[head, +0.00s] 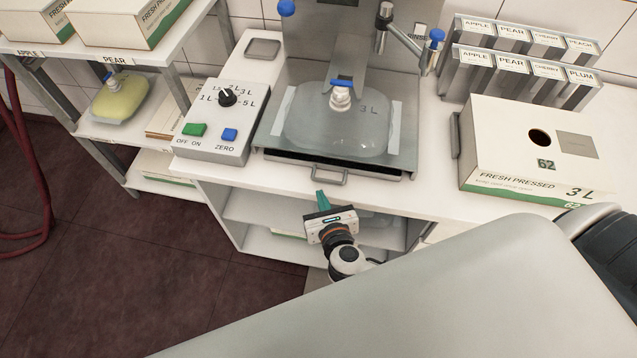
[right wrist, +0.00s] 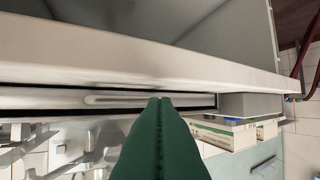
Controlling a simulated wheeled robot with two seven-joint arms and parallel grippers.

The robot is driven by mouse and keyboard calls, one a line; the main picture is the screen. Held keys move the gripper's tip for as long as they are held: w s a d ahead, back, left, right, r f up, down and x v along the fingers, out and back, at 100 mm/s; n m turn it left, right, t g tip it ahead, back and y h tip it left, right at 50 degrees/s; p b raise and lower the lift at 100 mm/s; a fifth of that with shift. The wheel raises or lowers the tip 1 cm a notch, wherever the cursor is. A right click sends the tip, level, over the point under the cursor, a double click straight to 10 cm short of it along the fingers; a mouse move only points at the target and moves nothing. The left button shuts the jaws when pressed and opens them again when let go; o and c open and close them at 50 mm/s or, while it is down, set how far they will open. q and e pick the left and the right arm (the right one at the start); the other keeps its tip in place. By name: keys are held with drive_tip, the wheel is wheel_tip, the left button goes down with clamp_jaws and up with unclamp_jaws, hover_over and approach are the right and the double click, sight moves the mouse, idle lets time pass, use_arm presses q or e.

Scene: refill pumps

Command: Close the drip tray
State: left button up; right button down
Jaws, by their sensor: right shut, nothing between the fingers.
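The drip tray (head: 390,174) sits under the clear bag's platform at the counter's front edge. A dark strip of its inside shows in front of the platform, so it stands slightly out. Its metal handle (head: 329,177) faces me. My right gripper (head: 320,194) is below and in front of the handle, its green fingers pointing up toward the counter edge. It is shut and empty. In the right wrist view, the shut fingers (right wrist: 160,102) reach up to a long pale bar in a dark frame; I cannot tell whether they touch it. My left gripper is out of view.
A clear 3 L bag (head: 340,120) lies on the platform. A control box (head: 215,150) stands left of it. A fresh pressed carton (head: 535,150) stands to the right. Open shelves (head: 270,215) lie below the counter. My large arm link covers the lower right.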

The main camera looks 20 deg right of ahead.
sight(320, 164)
drive_tip(key=shift+w+d+r+p, duration=0.1)
drive_tip(key=shift+w+p, duration=0.05)
drive_tip(key=shift+w, duration=0.45)
drive_tip(key=shift+w+d+r+p, duration=0.1)
drive_tip(key=shift+w+p, duration=0.05)
drive_tip(key=shift+w, duration=0.45)
drive_tip(key=shift+w+f, duration=0.2)
drive_tip(key=shift+w, duration=0.3)
drive_tip(key=w+d, duration=0.1)
drive_tip(key=w+d+p, duration=0.1)
drive_tip(key=w, duration=0.1)
drive_tip(key=shift+w+d+r, duration=0.1)
drive_tip(key=shift+w+d, duration=0.2)
drive_tip(key=shift+r, duration=0.1)
drive_tip(key=shift+d, duration=0.15)
